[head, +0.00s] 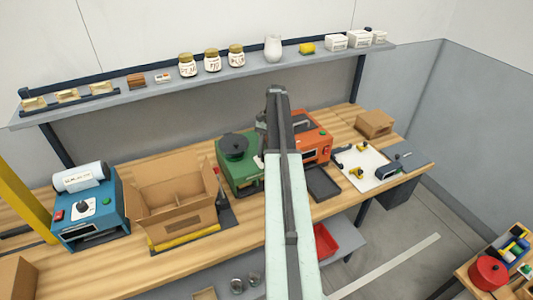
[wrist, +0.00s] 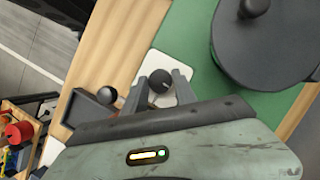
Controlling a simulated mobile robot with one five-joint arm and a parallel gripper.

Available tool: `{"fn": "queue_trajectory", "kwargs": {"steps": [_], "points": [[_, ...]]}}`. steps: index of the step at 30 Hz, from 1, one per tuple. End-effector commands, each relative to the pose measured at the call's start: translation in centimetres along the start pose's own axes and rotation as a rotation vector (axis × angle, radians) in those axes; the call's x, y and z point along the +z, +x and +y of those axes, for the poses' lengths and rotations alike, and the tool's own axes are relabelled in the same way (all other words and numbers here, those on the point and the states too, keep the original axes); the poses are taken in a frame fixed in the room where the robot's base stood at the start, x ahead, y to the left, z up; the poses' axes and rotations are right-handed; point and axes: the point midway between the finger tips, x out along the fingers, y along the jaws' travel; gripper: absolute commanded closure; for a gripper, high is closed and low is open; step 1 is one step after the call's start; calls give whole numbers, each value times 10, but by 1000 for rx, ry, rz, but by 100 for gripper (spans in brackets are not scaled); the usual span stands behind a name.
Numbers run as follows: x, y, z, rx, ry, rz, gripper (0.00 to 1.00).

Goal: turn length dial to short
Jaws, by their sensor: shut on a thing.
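The dial (wrist: 158,81) is a dark round knob with a small light mark, on a white plate (wrist: 188,63) on the green machine (head: 234,178). My gripper (wrist: 161,88) is shut on this dial, with one grey finger on each side of it. The mark points toward the lower right in the wrist view. No setting labels are readable. In the head view my arm hides the dial and the gripper.
A black ball knob (wrist: 107,95) is close to the left finger. The green machine's large dark round top (wrist: 262,45) is at the upper right. An orange machine (head: 315,143), a cardboard box (head: 172,185) and a blue machine (head: 90,220) share the bench.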

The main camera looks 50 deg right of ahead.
Motion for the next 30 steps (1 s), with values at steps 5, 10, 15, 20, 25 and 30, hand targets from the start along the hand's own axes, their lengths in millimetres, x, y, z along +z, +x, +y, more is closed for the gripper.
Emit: {"fn": "queue_trajectory", "kwargs": {"steps": [5,10,15,20,25,30], "points": [[1,1,0,29,-60,-2,100],[1,1,0,41,-90,-2,100],[1,1,0,45,-99,-2,100],[1,1,0,45,-99,-2,100],[1,1,0,45,-99,-2,56],[1,1,0,43,-99,-1,46]]}}
